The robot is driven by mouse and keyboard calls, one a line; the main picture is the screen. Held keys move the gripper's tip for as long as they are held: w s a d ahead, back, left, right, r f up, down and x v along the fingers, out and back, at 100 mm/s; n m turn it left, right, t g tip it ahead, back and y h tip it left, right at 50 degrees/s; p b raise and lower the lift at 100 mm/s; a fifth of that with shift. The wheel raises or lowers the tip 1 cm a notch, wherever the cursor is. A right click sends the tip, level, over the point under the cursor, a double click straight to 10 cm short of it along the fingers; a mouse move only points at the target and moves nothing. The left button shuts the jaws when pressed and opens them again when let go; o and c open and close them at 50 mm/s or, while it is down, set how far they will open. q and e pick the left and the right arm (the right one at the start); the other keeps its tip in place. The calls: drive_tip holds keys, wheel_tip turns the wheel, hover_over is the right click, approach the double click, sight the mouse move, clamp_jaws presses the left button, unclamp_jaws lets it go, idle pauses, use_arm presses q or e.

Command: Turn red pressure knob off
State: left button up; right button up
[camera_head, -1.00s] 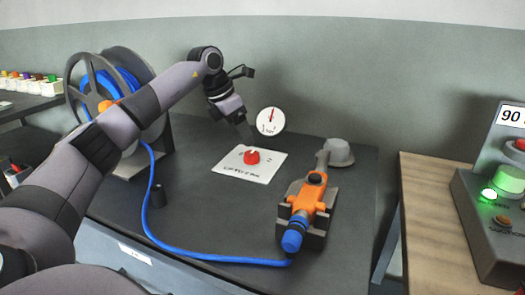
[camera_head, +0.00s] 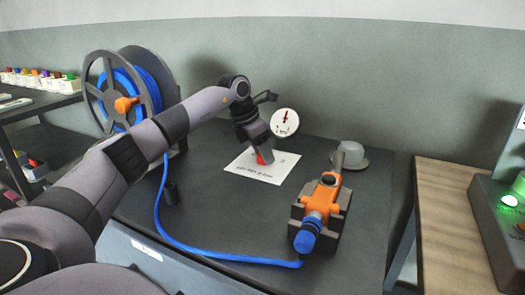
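The red pressure knob (camera_head: 261,160) sits on a white label plate (camera_head: 262,177) on the dark table. It is partly hidden behind my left gripper (camera_head: 266,158), which reaches down over it from the upper left. The fingers are at the knob, but I cannot tell whether they are closed on it or only beside it. A round white pressure gauge (camera_head: 285,122) with a red needle stands just behind, its needle pointing about straight up. My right gripper is not in view.
An orange tool with a blue end (camera_head: 322,209) rests in a grey holder at the right of the table. A blue hose (camera_head: 200,250) runs from it to the reel (camera_head: 124,96) at the left.

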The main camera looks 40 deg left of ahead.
use_arm(q)
drive_tip(key=shift+c, duration=1.1)
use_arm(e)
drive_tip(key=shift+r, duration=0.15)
